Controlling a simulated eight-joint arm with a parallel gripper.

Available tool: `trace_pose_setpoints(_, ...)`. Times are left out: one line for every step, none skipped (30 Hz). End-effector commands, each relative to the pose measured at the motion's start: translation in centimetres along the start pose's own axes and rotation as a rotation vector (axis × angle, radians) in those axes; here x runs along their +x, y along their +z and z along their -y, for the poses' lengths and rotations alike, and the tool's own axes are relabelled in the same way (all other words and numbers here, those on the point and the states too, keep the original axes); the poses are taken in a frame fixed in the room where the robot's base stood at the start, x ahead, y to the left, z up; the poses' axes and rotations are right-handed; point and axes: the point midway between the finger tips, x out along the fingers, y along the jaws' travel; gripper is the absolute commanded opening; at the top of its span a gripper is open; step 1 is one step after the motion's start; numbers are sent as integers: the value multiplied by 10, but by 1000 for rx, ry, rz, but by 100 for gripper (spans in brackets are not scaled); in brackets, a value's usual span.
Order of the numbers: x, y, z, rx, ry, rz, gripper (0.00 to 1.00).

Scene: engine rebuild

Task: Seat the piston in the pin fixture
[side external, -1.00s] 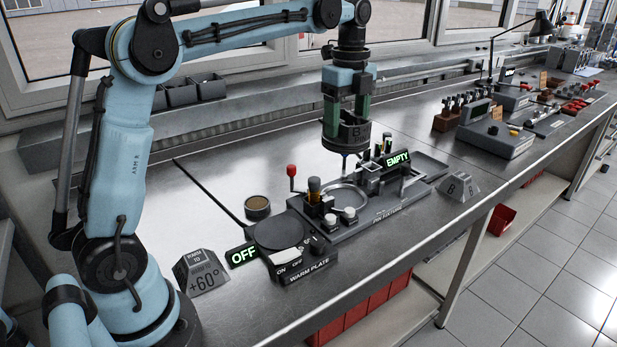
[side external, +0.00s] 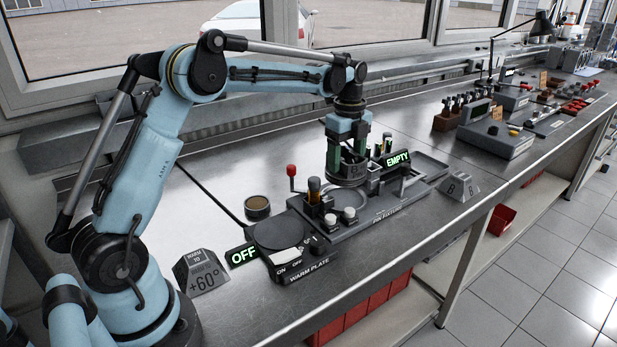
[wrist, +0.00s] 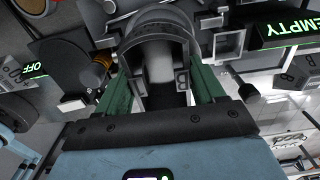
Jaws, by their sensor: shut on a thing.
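The piston (side external: 350,168) is a dark grey cup-shaped part, held upright between the green fingers of my gripper (side external: 347,155). In the wrist view the piston (wrist: 157,50) shows between the two green fingers (wrist: 158,88), with its hollow side towards the camera. The pin fixture (side external: 385,212) is a dark base with a round ring seat, and the piston is down at that seat. Its lower edge is close to the ring; I cannot tell whether it rests fully. The fixture's sign (side external: 398,160) reads EMPTY in green.
The warm plate (side external: 275,235) stands left of the fixture, its sign (side external: 243,254) reading OFF. A red-knobbed lever (side external: 292,171) and several small posts stand close to the piston. A small round tin (side external: 257,207) lies behind the plate. A grey block marked B (side external: 459,187) sits to the right.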

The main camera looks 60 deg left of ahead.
Motion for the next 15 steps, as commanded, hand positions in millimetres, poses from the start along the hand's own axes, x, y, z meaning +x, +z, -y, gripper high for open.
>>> trace_pose_setpoints(2,0,0,0,0,0,20)
trace_pose_setpoints(4,0,0,0,0,0,20)
trace_pose_setpoints(6,0,0,0,0,0,20)
trace_pose_setpoints(7,0,0,0,0,0,20)
trace_pose_setpoints(9,0,0,0,0,0,20)
trace_pose_setpoints(12,0,0,0,0,0,20)
trace_pose_setpoints(14,0,0,0,0,0,20)
trace_pose_setpoints(16,0,0,0,0,0,20)
trace_pose_setpoints(20,0,0,0,0,0,20)
trace_pose_setpoints(22,0,0,0,0,0,20)
trace_pose_setpoints(25,0,0,0,0,0,20)
trace_pose_setpoints(28,0,0,0,0,0,20)
trace_pose_setpoints(30,0,0,0,0,0,20)
trace_pose_setpoints(33,0,0,0,0,0,20)
trace_pose_setpoints(35,0,0,0,0,0,20)
